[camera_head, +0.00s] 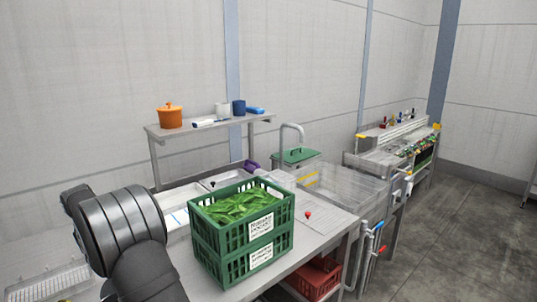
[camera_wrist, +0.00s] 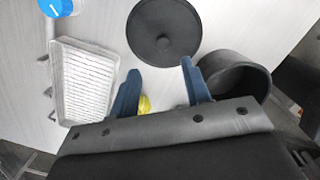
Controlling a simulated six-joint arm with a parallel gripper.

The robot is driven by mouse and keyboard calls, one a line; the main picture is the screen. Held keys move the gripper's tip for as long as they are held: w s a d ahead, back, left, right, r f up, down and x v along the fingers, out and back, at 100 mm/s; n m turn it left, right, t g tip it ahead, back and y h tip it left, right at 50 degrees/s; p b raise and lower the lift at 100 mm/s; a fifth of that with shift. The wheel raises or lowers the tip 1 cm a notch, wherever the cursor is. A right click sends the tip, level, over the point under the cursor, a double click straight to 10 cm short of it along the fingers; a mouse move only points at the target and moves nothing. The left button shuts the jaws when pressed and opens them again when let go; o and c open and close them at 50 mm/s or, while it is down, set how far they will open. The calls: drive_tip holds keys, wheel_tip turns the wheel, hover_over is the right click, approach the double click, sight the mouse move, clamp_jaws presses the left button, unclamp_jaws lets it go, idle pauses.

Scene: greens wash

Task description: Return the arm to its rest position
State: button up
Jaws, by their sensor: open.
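My gripper (camera_wrist: 157,82) shows in the wrist view with its two blue fingers spread apart and nothing between their tips. In that view it hangs over a pale surface, with a round black disc with a central knob (camera_wrist: 163,42) just beyond the fingertips. A small yellow thing (camera_wrist: 144,104) shows between the fingers, lower down; I cannot tell what it is. In the head view my dark arm fills the lower left, and the gripper itself is out of sight there.
A green crate of leaves (camera_head: 242,236) stands on the counter right of my arm. A white ribbed tray (camera_wrist: 84,80) and a black round container (camera_wrist: 234,82) flank the fingers. A shelf with an orange pot (camera_head: 170,116) is behind. A red crate (camera_head: 316,277) sits below.

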drive_tip(key=f, duration=0.7)
drive_tip(key=shift+w+d+f, duration=0.1)
drive_tip(key=shift+w, duration=0.25)
wheel_tip(320, 180, up, 6)
drive_tip(key=shift+w+f, duration=0.1)
drive_tip(key=shift+f, duration=0.05)
drive_tip(key=w+d+r, duration=0.3)
drive_tip(key=d+r, duration=0.4)
drive_tip(key=d, duration=0.4)
drive_tip(key=s+d+r+m+h, duration=0.1)
drive_tip(key=s+d+r+m, duration=0.2)
drive_tip(key=s+d+m, duration=0.7)
drive_tip(key=s+a+f, duration=0.4)
drive_tip(key=a+f, duration=0.1)
drive_tip(key=a, duration=0.5)
drive_tip(key=shift+f+n+g, duration=0.2)
drive_tip(key=shift+n+g, duration=0.1)
